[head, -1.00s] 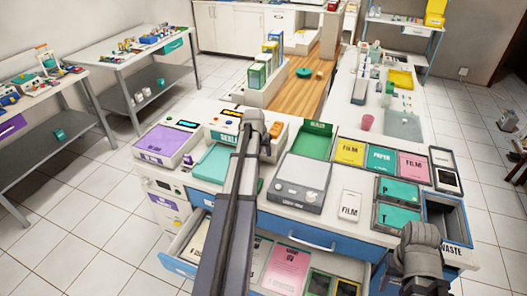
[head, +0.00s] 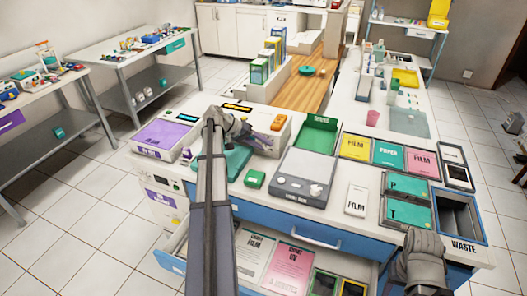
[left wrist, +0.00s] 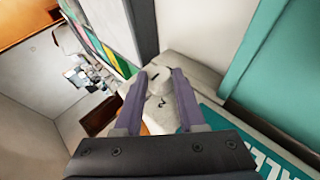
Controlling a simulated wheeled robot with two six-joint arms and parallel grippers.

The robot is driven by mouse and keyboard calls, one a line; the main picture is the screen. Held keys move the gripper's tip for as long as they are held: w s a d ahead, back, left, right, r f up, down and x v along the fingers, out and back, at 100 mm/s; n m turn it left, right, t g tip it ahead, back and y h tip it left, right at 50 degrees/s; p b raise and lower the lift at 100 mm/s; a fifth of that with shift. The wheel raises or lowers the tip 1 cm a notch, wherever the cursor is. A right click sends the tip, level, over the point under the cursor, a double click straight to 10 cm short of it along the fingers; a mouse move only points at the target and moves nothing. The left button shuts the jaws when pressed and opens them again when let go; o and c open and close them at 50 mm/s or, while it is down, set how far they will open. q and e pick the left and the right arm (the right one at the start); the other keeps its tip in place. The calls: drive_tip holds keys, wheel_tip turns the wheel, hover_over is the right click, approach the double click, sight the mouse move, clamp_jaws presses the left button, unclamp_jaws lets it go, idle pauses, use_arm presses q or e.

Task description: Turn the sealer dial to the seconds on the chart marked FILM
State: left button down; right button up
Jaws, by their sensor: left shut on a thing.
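The sealer (head: 272,138) is a pale box with a dark display and an orange part, at the back left of the counter. My left gripper (head: 238,132) is at its front, and my forearm and hand hide part of it. In the left wrist view, the purple fingers of my left gripper (left wrist: 158,76) are closed on both sides of a small pale round dial (left wrist: 157,73) with a dark mark. The setting cannot be read.
A teal tray (head: 240,160) lies under my left arm, with a small green box (head: 254,180) beside it. A grey scale (head: 303,178) stands to the right. An open drawer (head: 175,262) with printed sheets juts out in front. A purple-topped device (head: 163,138) stands left.

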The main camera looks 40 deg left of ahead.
use_arm(q)
drive_tip(key=t+h+b, duration=0.1)
drive_tip(key=b, duration=0.2)
drive_tip(key=f+n+t+h+b, duration=0.1)
drive_tip(key=h+b, duration=0.1)
drive_tip(key=b, duration=0.1)
drive_tip(key=h+b, duration=0.2)
drive_tip(key=b, duration=0.1)
drive_tip(key=shift+s+a+f+n+t+b, duration=0.1)
drive_tip(key=shift+a+f+n+t+b, duration=0.2)
drive_tip(key=shift+t+b, duration=0.1)
use_arm(e)
wheel_tip(320, 180, down, 11)
drive_tip(key=shift+r, duration=0.1)
use_arm(q)
drive_tip(key=shift+r+n+h+b, duration=0.25)
drive_tip(key=shift+h+b, duration=0.35)
drive_tip(key=shift+b, duration=0.3)
use_arm(e)
drive_tip(key=shift+f, duration=1)
use_arm(q)
drive_tip(key=shift+t, duration=0.3)
drive_tip(key=c, duration=0.5)
unclamp_jaws()
